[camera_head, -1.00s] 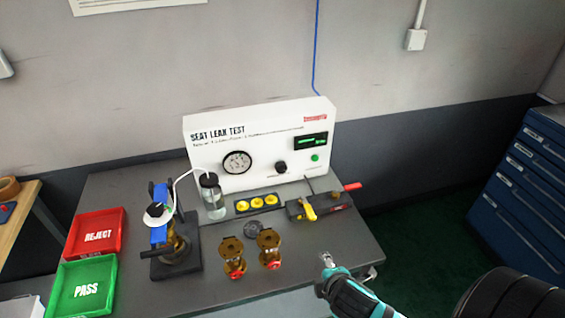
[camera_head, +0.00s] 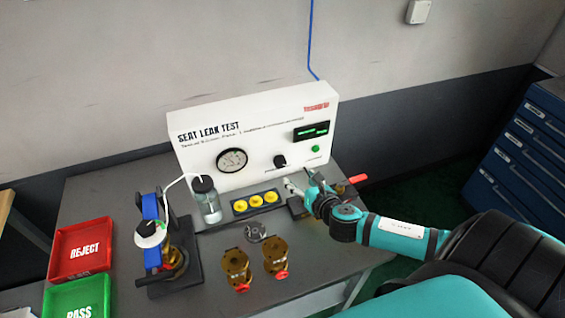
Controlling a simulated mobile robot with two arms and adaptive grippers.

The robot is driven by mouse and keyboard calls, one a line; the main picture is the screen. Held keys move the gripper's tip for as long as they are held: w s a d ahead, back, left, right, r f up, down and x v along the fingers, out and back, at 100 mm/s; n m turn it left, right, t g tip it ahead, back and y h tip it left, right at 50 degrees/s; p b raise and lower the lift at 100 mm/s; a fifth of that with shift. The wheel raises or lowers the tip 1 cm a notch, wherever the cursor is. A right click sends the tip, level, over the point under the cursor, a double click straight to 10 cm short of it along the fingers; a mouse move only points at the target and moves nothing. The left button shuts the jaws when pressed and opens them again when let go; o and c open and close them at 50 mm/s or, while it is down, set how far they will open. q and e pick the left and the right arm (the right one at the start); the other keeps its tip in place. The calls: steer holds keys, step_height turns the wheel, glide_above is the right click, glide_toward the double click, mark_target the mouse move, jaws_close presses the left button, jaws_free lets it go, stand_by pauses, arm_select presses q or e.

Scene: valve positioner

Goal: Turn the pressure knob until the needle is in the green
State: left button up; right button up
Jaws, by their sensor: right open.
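The white test panel labelled SEAT LEAK TEST (camera_head: 265,112) stands at the back of the bench. Its black pressure knob (camera_head: 280,161) sits right of the round gauge (camera_head: 232,160). The needle and any green band are too small to read. My right gripper (camera_head: 299,184) is open and empty, in front of the panel, below and a little right of the knob, apart from it. It partly hides the clamp with a red handle (camera_head: 357,179). My left gripper is not in view.
A jar (camera_head: 207,200), a tray of yellow parts (camera_head: 254,203) and two brass valves (camera_head: 236,268) stand on the bench (camera_head: 204,287). A blue clamping stand (camera_head: 152,212) is at left, beside the red REJECT tray (camera_head: 80,226) and green PASS tray (camera_head: 78,310).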

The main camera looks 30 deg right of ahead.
glide_toward(282, 164)
steer(key=x, duration=0.5)
steer(key=shift+w+p, duration=0.2)
steer(key=shift+p, duration=0.1)
steer(key=x, duration=0.3)
steer(key=shift+w+f, duration=0.15)
steer(key=shift+w, duration=0.15)
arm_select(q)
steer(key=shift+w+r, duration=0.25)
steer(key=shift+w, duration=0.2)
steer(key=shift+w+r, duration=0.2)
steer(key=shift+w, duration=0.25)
arm_select(e)
steer(key=c, duration=0.6)
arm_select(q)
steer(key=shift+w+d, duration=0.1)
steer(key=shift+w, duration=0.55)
arm_select(e)
steer(key=c, duration=0.5)
